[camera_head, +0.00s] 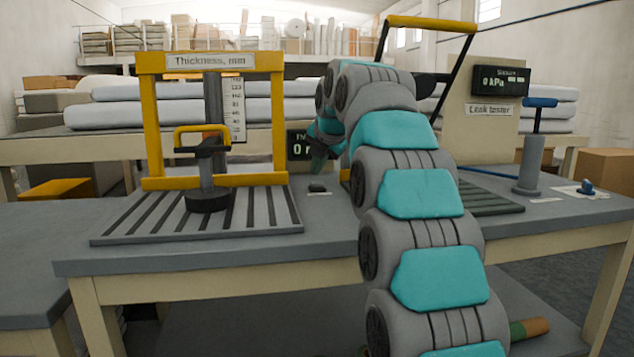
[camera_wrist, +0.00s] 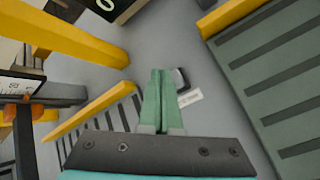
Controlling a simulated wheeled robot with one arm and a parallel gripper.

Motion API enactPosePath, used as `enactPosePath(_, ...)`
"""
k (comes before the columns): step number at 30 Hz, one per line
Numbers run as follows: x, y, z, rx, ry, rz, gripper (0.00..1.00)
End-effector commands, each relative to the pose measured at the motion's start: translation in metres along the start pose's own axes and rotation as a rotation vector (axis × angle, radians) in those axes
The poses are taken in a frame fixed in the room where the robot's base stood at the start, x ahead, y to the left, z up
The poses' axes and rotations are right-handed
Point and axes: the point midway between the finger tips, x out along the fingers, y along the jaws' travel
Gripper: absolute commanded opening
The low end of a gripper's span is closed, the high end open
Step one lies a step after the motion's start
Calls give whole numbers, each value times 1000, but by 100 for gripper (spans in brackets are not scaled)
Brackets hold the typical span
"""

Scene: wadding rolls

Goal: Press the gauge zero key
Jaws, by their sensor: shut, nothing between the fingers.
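The zero key is a small dark block (camera_head: 317,187) on the table between the thickness gauge (camera_head: 150,125) and the leak tester; a small white label lies by it. In the wrist view the key (camera_wrist: 181,77) shows just right of my fingertips, partly hidden behind them. My gripper (camera_head: 318,167) points down above the key, its green fingers shut together and empty; they also show in the wrist view (camera_wrist: 158,73). I cannot tell whether the tips touch the key, but a gap seems to show in the head view. The gauge display (camera_head: 298,144) reads 0 in part; my arm hides the rest.
The gauge's yellow frame and slatted plate (camera_head: 120,232) stand left of the key. The leak tester (camera_head: 487,125) with its green slatted plate (camera_wrist: 285,90) is on the right. A grey hand pump (camera_head: 529,165) stands further right. White rolls lie behind.

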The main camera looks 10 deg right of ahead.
Motion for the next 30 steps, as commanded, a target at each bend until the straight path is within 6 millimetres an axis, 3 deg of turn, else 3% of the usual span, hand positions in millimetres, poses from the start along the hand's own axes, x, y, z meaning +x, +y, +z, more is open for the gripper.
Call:
enactPosePath(15, -32, 24, 24, 0, 1, -1, 0)
enactPosePath(30, -34, 24, 24, 0, 0, 0, 0)
